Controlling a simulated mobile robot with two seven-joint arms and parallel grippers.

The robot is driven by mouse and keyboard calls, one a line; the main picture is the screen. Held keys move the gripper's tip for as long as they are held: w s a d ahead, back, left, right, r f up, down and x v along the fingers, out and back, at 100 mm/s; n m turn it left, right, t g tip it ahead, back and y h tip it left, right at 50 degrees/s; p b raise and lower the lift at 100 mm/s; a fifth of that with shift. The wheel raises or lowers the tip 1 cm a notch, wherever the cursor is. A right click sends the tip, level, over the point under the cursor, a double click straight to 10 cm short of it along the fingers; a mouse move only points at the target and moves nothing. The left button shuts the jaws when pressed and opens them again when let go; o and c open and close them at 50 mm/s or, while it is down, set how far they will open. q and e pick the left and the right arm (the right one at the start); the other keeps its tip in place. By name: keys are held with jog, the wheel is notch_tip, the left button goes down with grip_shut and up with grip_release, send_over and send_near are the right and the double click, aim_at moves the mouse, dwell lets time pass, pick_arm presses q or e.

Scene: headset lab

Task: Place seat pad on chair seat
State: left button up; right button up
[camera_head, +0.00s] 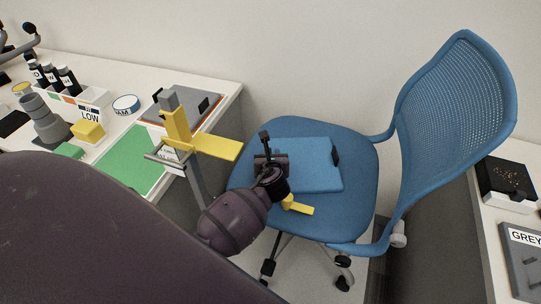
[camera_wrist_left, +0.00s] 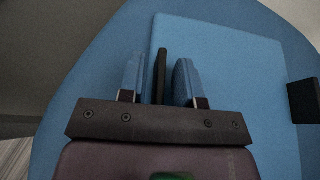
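The blue seat pad (camera_head: 318,175) lies flat on the blue chair seat (camera_head: 358,190), with a band of bare seat around it. It has a black tab (camera_head: 335,156) on its right side and another black tab (camera_wrist_left: 161,76) on its left side. My left gripper (camera_head: 270,158) is over the pad's left edge. In the left wrist view, its two blue fingers (camera_wrist_left: 160,80) stand on either side of the left tab, with a gap visible at each finger. The pad's near left part is hidden by the gripper. My right gripper is not in view.
The chair's mesh backrest (camera_head: 455,95) rises at the right. A yellow and grey upright piece (camera_head: 180,130) stands left of the seat. The left table (camera_head: 215,88) holds bottles, a green sheet and a tape roll. A right table holds a black box (camera_head: 507,183).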

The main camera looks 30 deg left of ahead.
pick_arm(q)
jog(key=shift+r, duration=0.1)
jog(key=shift+s+d+r, duration=0.15)
jog(key=shift+s+d, duration=0.05)
jog(key=shift+s, duration=0.05)
jog(key=p+v, duration=0.2)
jog(key=v, duration=0.8)
jog(key=shift+s+d+r, duration=0.1)
jog(key=shift+s+d, duration=0.1)
jog(key=shift+s, duration=0.05)
jog(key=shift+s+d+r, duration=0.15)
jog(key=shift+s+d, duration=0.05)
jog(key=shift+s, duration=0.05)
